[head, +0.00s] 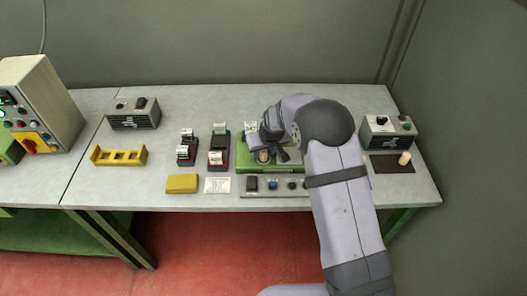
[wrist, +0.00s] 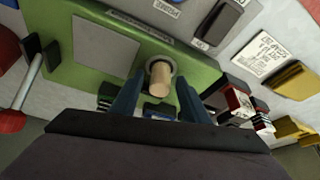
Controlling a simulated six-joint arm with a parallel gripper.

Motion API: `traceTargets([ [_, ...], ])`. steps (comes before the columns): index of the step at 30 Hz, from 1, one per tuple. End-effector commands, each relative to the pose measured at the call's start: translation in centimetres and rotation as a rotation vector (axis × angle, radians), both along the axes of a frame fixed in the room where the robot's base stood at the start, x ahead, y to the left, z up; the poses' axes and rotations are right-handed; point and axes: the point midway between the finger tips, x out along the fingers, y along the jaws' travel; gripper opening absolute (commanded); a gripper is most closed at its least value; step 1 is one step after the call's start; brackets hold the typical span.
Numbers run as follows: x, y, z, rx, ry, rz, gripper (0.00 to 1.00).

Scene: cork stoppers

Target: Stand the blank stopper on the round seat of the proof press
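The proof press is a green base (wrist: 200,75) with a round grey seat (wrist: 161,63); in the head view its green base (head: 243,160) is partly covered by my arm. A plain tan cork stopper (wrist: 160,83) stands at the seat, and its top (head: 264,156) shows in the head view. No mark is visible on it. My gripper (wrist: 160,90) is open, its two blue fingers spread on either side of this stopper with gaps visible. Another pale stopper (head: 404,158) is on a dark mat at the right; its markings are too small to tell.
A red-ended lever (wrist: 28,90) stands beside the press base. Red and black stamps (head: 186,149), a yellow block (head: 182,184) and a white card (head: 217,185) lie to the left. A yellow rack (head: 119,155) and grey control boxes (head: 134,114) stand on the bench. The bench's left middle is mostly clear.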

Motion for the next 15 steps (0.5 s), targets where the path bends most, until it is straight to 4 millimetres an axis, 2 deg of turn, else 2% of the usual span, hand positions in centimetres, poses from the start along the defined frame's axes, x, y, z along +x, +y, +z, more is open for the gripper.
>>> traceTargets([
  [8, 0.0, 0.0, 0.5, 0.000, -0.001, 0.000, 0.42],
  [15, -0.8, -0.3, 2.7, 0.001, -0.004, 0.000, 0.42],
])
